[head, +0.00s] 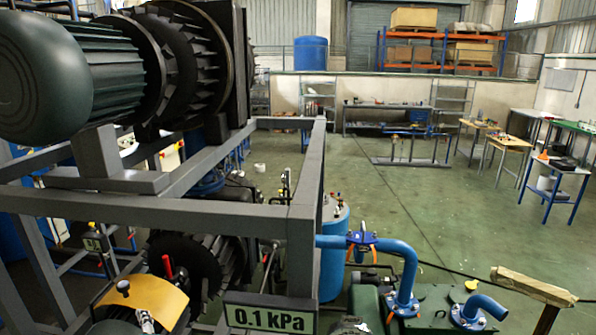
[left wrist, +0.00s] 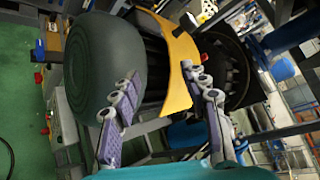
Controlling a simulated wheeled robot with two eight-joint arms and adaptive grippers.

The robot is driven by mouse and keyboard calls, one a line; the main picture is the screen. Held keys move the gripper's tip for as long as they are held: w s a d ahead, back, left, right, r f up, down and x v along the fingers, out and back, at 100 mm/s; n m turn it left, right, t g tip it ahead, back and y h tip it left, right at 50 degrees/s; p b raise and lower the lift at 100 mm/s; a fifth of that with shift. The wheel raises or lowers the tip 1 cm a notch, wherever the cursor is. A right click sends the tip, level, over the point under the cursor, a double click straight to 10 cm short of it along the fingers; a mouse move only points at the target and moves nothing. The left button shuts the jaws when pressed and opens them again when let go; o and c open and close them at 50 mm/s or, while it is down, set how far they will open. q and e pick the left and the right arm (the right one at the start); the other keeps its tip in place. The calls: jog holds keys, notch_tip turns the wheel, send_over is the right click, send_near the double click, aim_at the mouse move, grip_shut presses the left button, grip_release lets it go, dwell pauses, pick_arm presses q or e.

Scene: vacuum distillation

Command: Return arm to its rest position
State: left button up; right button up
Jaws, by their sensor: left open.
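My left gripper (left wrist: 165,82) is open in the left wrist view. Its two grey jointed fingers are spread apart with nothing held between them. A curved yellow guard (left wrist: 177,60) and a dark green rounded motor housing (left wrist: 105,65) lie beyond the fingers. I cannot tell whether the fingers touch either one. The yellow guard also shows at the bottom left of the head view (head: 160,297). My right gripper is in neither view.
A grey steel frame (head: 303,225) with a "0.1 kPa" sign (head: 269,319) stands close on the left, under a large motor (head: 85,75). Blue pipes (head: 405,265) and a wooden-topped stand (head: 533,287) are at lower right. Green floor (head: 420,205) is open beyond.

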pick_arm(q)
jog(key=s+d+f+n+g+h, duration=0.1)
jog(key=s+d+f+n+h, duration=0.3)
jog(key=d, duration=0.3)
jog(key=s+d+f+n+g+h, duration=0.1)
jog(key=s+d+n+g+h, duration=0.1)
jog(key=s+d+n, duration=0.35)
jog(key=s+d+f+n+g+h, duration=0.1)
jog(key=s+d+f+n+h, duration=0.25)
jog(key=d+n, duration=0.4)
notch_tip(320, 180, down, 21)
jog(key=w+b, duration=0.1)
jog(key=b, duration=2.1)
jog(key=shift+w+a+r+m, duration=0.15)
jog(key=shift+m, duration=0.25)
